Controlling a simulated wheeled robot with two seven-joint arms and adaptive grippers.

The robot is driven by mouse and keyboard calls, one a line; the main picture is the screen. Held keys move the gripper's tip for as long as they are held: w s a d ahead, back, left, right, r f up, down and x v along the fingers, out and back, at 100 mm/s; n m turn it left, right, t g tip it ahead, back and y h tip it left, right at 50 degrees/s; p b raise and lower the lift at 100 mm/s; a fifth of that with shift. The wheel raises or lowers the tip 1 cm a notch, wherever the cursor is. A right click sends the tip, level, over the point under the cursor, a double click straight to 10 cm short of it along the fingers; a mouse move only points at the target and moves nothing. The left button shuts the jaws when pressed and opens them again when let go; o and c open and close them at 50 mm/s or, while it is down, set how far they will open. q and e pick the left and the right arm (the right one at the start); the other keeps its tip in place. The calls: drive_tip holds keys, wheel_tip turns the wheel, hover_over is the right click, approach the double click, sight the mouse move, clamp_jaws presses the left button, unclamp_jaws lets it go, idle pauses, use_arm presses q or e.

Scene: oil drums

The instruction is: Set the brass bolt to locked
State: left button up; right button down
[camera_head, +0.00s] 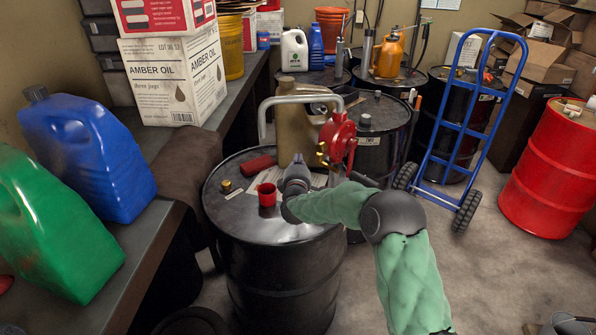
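A red hand pump (342,140) with a grey crank handle stands on the black drum (285,235) in front of me. A small brass piece (322,157), which looks like the bolt, sits on the left side of the pump body. It is too small to tell its position. My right gripper (298,162) is over the drum top, left of the pump and apart from the brass piece. Its fingers point away from me and hold nothing visible; whether they are parted is unclear. My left gripper is out of view.
A red cup (267,194), a red block (258,165) and a brass cap (226,186) are on the drum top. A tan jug (298,120) stands behind. A bench with blue (90,150) and green (50,225) jugs is left. A blue hand truck (462,125) stands right.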

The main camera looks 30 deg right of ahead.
sight(318, 158)
drive_tip(key=d+b, duration=0.1)
drive_tip(key=d, duration=0.1)
drive_tip(key=s+d+b, duration=0.1)
drive_tip(key=shift+d, duration=0.35)
idle(0.3)
drive_tip(key=s, duration=0.1)
drive_tip(key=s+d, duration=0.1)
drive_tip(key=s, duration=0.1)
drive_tip(key=shift+s+d, duration=0.1)
drive_tip(key=shift+s, duration=0.3)
drive_tip(key=v, duration=1.1)
drive_tip(key=shift+s+a, duration=0.25)
drive_tip(key=shift+s, duration=0.1)
